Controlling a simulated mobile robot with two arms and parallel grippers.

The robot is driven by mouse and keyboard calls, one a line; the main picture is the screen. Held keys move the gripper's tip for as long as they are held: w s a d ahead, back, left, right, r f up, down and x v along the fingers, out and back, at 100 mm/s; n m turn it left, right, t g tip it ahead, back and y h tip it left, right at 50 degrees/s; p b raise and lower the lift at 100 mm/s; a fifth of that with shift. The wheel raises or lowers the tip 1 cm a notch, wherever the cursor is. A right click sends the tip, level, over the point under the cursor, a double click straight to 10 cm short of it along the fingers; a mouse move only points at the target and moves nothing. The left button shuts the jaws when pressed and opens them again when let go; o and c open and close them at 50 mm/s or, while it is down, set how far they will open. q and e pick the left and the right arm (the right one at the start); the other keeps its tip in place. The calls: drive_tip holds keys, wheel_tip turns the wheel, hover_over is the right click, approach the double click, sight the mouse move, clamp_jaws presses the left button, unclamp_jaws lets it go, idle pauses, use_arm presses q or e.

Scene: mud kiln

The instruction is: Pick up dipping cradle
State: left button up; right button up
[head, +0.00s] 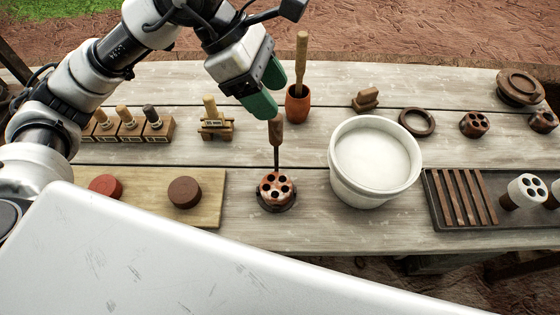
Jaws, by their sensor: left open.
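What looks like the dipping cradle (276,138) stands upright on the table, with a brown wooden handle, a thin dark stem and a dark round base. A reddish-brown piece with several holes (276,189) sits in its base. My left gripper (273,97), with green fingers, is open just above and slightly left of the handle's top. The fingers overlap the top of the handle in the head view, so I cannot tell whether they touch it. My right gripper is not in view.
A white bucket of pale liquid (373,162) stands to the right. Behind is an orange cup (298,104) with a wooden-handled tool. A board with two round pieces (145,197) lies left, a dark slatted tray (470,222) right. Small wooden stamps (129,126) stand back left.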

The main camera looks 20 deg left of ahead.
sight(280, 125)
use_arm(q)
drive_tip(key=f, duration=0.1)
drive_tip(key=w+f+y, duration=0.1)
drive_tip(key=f, duration=0.1)
drive_tip(key=f+y, duration=0.1)
drive_tip(key=shift+w+a+f+t, duration=0.3)
drive_tip(key=shift+a+f+t, duration=0.1)
drive_tip(key=shift+p+x, duration=0.95)
drive_tip(key=shift+x, duration=1.75)
drive_tip(key=c, duration=1)
drive_tip(key=shift+c, duration=0.2)
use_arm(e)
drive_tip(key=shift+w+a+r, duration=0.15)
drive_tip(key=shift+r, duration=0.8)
use_arm(q)
drive_tip(key=shift+r, duration=0.1)
